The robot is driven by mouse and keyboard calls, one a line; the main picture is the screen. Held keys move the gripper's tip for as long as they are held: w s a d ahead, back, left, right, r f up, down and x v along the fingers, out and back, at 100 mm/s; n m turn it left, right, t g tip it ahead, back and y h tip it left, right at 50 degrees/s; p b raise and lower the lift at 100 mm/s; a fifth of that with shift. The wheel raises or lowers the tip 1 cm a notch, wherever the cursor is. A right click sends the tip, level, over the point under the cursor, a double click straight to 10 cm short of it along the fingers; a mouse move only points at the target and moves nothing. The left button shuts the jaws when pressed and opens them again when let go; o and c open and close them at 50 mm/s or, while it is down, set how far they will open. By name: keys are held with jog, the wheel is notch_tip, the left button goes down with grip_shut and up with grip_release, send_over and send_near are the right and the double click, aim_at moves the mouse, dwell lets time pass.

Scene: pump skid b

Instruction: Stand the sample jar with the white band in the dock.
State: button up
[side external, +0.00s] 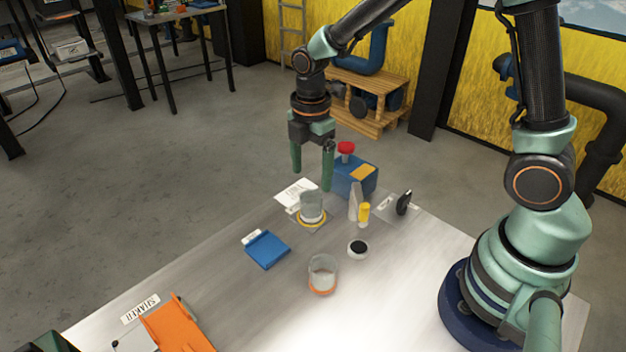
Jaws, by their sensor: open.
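The clear sample jar with the white band (312,204) stands upright near the far edge of the metal table. At its foot is a round dock with a yellow rim (314,227); the jar appears to stand within it, though I cannot tell how deep it sits. My gripper (312,179) points down just above the jar, with its two green fingers apart and nothing between them. The fingertips look higher than most of the jar and appear clear of it.
A jar with an orange band (322,276) stands nearer the camera. A blue block (267,250) lies left. A black-topped round item (357,248), a yellow-capped bottle (364,211) and a blue box (354,180) are right.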

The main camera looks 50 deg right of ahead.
jog(key=s+d+r+m+t, duration=0.2)
jog(key=s+r+m, duration=0.2)
jog(key=r+m, duration=0.3)
jog(key=s+d+r+m+t, duration=0.3)
jog(key=s+r+m, duration=0.2)
jog(key=m, duration=0.6)
notch_tip(320, 180, up, 2)
jog(key=shift+s+r+t, duration=0.2)
jog(key=shift+s+t, duration=0.05)
jog(key=shift+t, duration=0.05)
